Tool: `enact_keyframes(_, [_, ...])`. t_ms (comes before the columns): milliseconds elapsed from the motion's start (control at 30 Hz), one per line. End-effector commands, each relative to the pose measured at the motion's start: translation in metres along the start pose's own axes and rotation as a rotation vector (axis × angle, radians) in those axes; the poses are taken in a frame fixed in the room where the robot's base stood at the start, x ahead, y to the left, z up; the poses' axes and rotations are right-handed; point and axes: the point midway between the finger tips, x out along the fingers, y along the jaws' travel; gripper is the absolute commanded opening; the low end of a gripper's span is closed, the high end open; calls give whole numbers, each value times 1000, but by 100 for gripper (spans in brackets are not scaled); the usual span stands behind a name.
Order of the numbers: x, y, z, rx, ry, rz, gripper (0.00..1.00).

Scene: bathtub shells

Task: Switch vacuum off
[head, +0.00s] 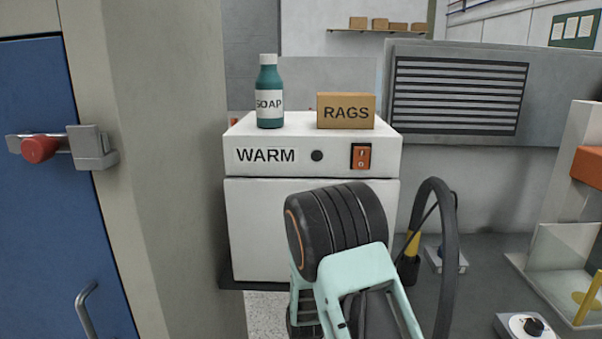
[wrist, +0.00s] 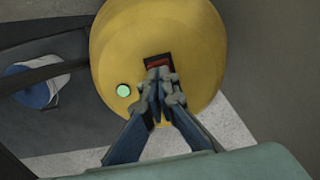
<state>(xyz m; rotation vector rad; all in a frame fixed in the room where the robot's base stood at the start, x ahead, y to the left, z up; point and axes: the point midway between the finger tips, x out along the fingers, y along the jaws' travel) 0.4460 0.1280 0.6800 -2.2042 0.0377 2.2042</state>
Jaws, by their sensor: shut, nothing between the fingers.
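The vacuum shows in the wrist view as a round yellow body (wrist: 200,40). It has a red rocker switch (wrist: 158,62) in a dark frame and a round green light (wrist: 123,90) that looks lit. My gripper (wrist: 162,77) is shut and empty, with its fingertips at the lower edge of the switch. They cover part of it, and I cannot tell whether they touch it or which way the rocker is tilted. In the head view my arm hides the gripper and most of that area. A dark hose (head: 444,260) arches at the right of my arm.
A white WARM cabinet (head: 250,220) with its own orange switch (head: 361,156) stands behind my arm, bearing a soap bottle (head: 269,90) and a RAGS box (head: 346,111). A grey column stands left. A blue and white round thing (wrist: 35,88) lies left of the vacuum.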

Motion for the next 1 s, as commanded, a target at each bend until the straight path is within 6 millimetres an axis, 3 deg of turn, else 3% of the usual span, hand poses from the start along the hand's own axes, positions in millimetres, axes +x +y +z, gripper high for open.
enact_keyframes(1000, [16,0,0,0,0,0,0])
